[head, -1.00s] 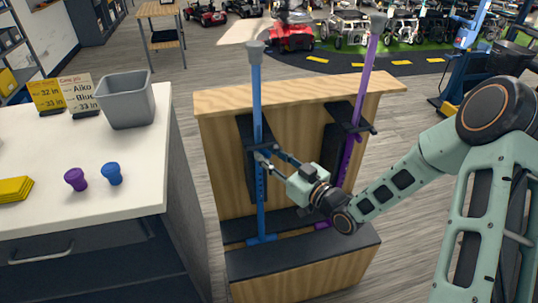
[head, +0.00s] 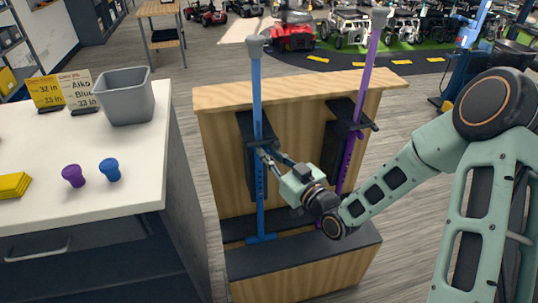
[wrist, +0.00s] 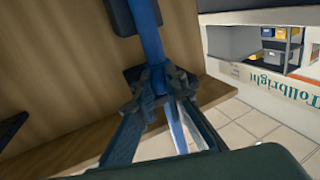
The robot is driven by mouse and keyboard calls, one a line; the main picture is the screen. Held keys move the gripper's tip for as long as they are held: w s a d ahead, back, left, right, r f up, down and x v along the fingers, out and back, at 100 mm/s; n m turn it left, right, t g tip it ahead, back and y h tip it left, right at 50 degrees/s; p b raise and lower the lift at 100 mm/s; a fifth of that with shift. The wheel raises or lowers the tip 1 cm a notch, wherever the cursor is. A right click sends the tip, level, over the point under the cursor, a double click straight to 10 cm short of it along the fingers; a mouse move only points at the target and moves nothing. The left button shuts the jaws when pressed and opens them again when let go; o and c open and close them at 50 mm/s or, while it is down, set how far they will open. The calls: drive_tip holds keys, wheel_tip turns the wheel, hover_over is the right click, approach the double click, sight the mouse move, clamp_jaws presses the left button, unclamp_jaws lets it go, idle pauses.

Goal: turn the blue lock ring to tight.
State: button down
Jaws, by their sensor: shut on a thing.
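The blue pole (head: 258,95) stands upright in the wooden stand, with a grey cap on top and a row of holes lower down. In the wrist view my gripper's fingers (wrist: 160,88) close around the blue pole (wrist: 149,42) from both sides. They are shut on the blue lock ring, which the fingers mostly hide. I cannot read the ring's turn or any mark on it.
A purple pole (head: 367,75) leans in the same wooden stand (head: 300,100), right of the blue one and behind my arm. A white counter (head: 130,190) at the left holds a grey bin (head: 125,100), a purple knob (head: 73,176) and a blue knob (head: 110,170).

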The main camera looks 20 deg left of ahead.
drive_tip(key=m+t+h+b, duration=0.1)
drive_tip(key=a+m+t+h+b, duration=0.1)
drive_tip(key=t+h+b, duration=0.1)
drive_tip(key=s+m+t+h+b, duration=0.1)
drive_tip(key=m+h, duration=0.1)
drive_tip(key=shift+a, duration=0.15)
drive_tip(key=shift+r, duration=0.1)
idle(0.3)
drive_tip(key=c, duration=2)
unclamp_jaws()
drive_tip(key=shift+o, duration=0.2)
